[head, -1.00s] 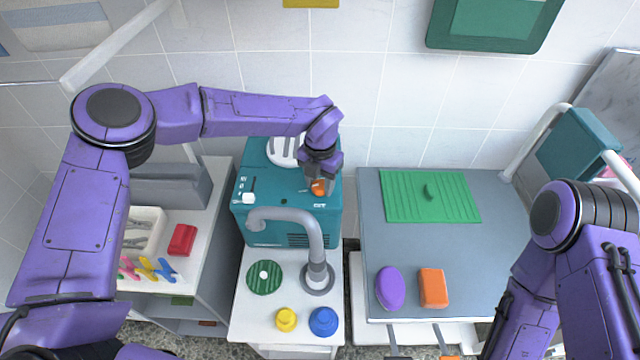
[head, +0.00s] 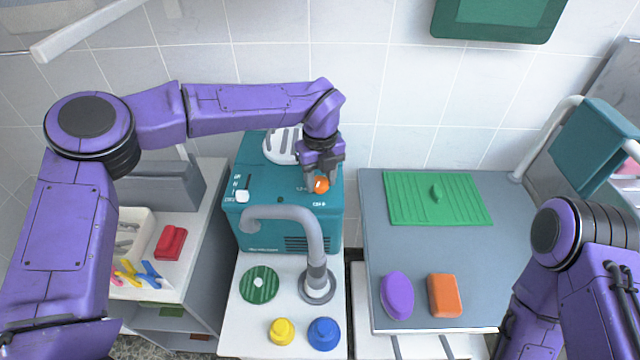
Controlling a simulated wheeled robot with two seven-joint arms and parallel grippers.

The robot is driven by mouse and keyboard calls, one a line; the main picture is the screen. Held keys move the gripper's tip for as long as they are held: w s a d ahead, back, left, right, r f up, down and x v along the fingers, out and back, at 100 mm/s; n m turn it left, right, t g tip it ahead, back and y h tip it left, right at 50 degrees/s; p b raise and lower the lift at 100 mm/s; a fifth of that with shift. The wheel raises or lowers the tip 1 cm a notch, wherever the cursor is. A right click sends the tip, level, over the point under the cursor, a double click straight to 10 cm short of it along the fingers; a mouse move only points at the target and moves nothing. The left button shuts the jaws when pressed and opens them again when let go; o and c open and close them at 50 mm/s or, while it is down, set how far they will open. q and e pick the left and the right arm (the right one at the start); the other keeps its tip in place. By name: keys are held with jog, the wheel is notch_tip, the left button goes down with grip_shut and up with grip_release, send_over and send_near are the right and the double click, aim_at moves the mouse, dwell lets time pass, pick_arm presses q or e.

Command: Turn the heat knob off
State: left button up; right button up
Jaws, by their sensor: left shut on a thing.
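The heat knob (head: 321,185) is orange and sits on the top right of the teal dryer box (head: 262,228). My left gripper (head: 320,183) comes down from above and is shut on the knob, with its fingers at the knob's sides. The fingers hide part of the knob and the marks near it. A white slider (head: 243,196) sits at the left of the same panel. My right arm is at the lower right; its gripper is out of view.
A grey bent hose (head: 318,250) rises in front of the box from the white cart. A green disc (head: 259,285), a yellow knob-like piece (head: 282,332) and a blue one (head: 324,333) lie there. The grey table (head: 450,285) at the right holds a green mat (head: 410,205).

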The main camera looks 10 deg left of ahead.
aim_at(319, 180)
pick_arm(q)
jog(key=shift+n+b, duration=1.45)
jog(key=shift+n, duration=0.55)
jog(key=o, duration=1.1)
jog(key=shift+c, duration=0.2)
notch_tip(319, 180, up, 11)
jog(key=shift+f+b, duration=0.2)
jog(key=shift+b, duration=0.15)
